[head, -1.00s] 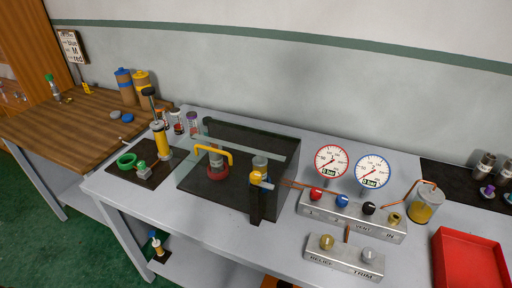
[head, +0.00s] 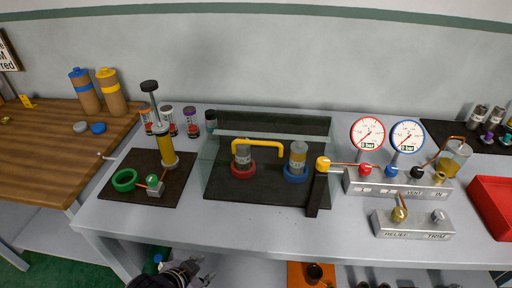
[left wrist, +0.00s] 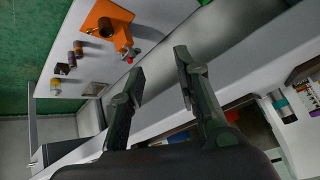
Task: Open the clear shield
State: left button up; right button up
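The clear shield (head: 212,165) stands over a dark mat on the grey bench and looks closed. My left gripper (head: 207,270) is at the bottom of the head view, in front of the bench edge, below and apart from the handle. In the left wrist view, its two dark fingers (left wrist: 160,72) are spread with nothing between them. My right gripper is not in view.
A pump with a yellow cylinder (head: 166,150) stands left of the shield. A black post with a yellow knob (head: 322,163) stands at its right front corner, near the valve block and gauges (head: 367,134). An orange piece (head: 310,274) sits on the lower shelf.

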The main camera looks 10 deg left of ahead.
pick_arm(q)
notch_tip(320, 180, up, 6)
jog(key=w+d+m+t+h, duration=0.1)
jog(key=d+m, duration=0.1)
jog(key=m+t+h, duration=0.3)
jog(key=m+h, duration=0.6)
jog(key=m, duration=0.8)
send_near(254, 144)
jog(key=p+x, duration=0.4)
jog(key=x, duration=0.5)
jog(key=shift+w+d, duration=0.3)
jog(key=shift+w+d+f, duration=0.1)
jog(key=shift+w+d, duration=0.25)
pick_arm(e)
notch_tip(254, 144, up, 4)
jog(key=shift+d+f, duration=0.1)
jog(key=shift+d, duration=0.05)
pick_arm(q)
jog(key=shift+c, duration=0.4)
grip_shut()
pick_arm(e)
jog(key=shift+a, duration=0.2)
